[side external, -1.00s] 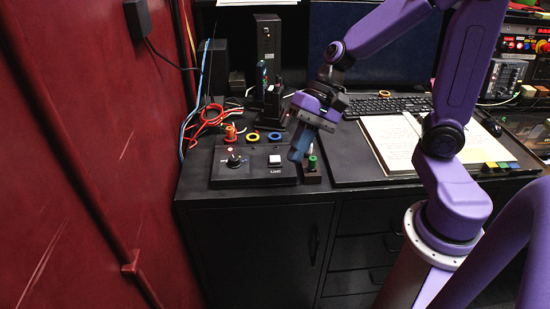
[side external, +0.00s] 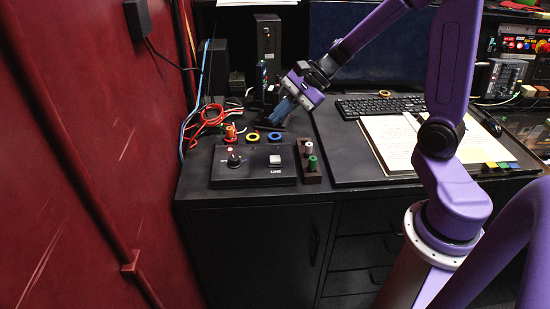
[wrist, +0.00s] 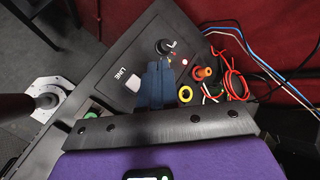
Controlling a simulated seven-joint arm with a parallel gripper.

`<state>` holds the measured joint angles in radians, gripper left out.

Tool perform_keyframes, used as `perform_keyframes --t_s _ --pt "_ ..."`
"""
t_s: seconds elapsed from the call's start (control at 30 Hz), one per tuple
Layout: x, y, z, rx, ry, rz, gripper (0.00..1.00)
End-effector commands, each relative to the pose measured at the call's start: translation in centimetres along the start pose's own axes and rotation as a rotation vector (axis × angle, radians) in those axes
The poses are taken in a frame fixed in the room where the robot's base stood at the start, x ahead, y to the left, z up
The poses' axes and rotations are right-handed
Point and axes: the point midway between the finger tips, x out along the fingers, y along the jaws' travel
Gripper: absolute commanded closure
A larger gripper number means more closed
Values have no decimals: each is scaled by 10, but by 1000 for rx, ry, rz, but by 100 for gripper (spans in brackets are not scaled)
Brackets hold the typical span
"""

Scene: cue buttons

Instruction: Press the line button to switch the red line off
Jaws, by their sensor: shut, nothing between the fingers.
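The line button (side external: 275,159) is a pale square key on a black control box (side external: 217,177), with the word LINE below it. It also shows in the wrist view (wrist: 133,83), left of my fingers. My gripper (side external: 277,119) is shut and empty, with its blue fingers slanting down to the left. It hangs behind the control box, near the coloured rings, apart from the button. In the wrist view, my closed blue fingers (wrist: 157,66) overlap the box between the button and the knob (wrist: 165,46). A small reddish light (wrist: 185,62) shows beside the knob.
Behind the box are an orange spool (side external: 231,132), a yellow ring (side external: 253,136), a blue ring (side external: 275,136) and red cables (side external: 207,118). A small rack (side external: 307,175) with spools stands right of the box. A red wall (side external: 95,130) bounds the left. A keyboard (side external: 390,106) lies right.

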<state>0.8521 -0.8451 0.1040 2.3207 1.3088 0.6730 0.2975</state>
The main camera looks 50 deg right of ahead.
Motion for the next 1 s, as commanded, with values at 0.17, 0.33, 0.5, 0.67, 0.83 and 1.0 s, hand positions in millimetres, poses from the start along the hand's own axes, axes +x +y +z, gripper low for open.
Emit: perform_keyframes --t_s 0.17,0.33,0.5,0.67,0.83,1.0 --pt "9 7 -6 3 -2 4 100" --pt "24 19 -17 5 0 7 100" --pt "39 30 -28 4 -1 6 100" --pt "51 38 -36 2 -1 6 100" --pt "58 43 -42 1 0 4 100" --pt "60 45 -44 -1 1 3 100"
